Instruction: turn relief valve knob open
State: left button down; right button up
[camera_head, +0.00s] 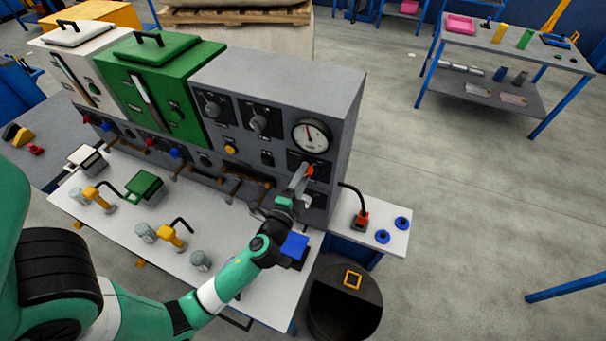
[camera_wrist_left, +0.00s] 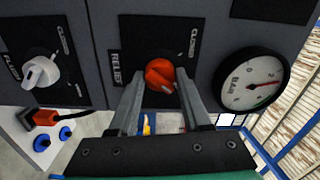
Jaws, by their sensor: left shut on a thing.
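The red-orange relief valve knob (camera_wrist_left: 160,75) sits on a black plate marked RELIEF, with CLOSED lettering to its right in the left wrist view. A small white mark shows on the knob's lower right. In the head view, the knob (camera_head: 310,171) is on the front of the grey panel (camera_head: 290,80), below the gauge. My left gripper (camera_wrist_left: 160,80) has one finger on each side of the knob and is shut on it. In the head view, my left gripper (camera_head: 299,182) partly covers the knob's plate. My right gripper is not in view.
A round pressure gauge (camera_head: 311,135) is just above the knob; its needle (camera_wrist_left: 264,84) is red. A white knob (camera_wrist_left: 40,72) is on a neighbouring plate. A red-based item with a black cable (camera_head: 361,219) and blue rings (camera_head: 402,223) lie on the side shelf. Open floor is to the right.

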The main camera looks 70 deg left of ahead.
pick_arm(q)
jog(key=shift+m, duration=0.6)
jog(key=shift+c, duration=1.8)
grip_release()
jog(key=b+v, duration=0.2)
jog(key=v, duration=0.9)
jog(key=shift+s+d, duration=0.2)
jog(key=shift+d, duration=0.05)
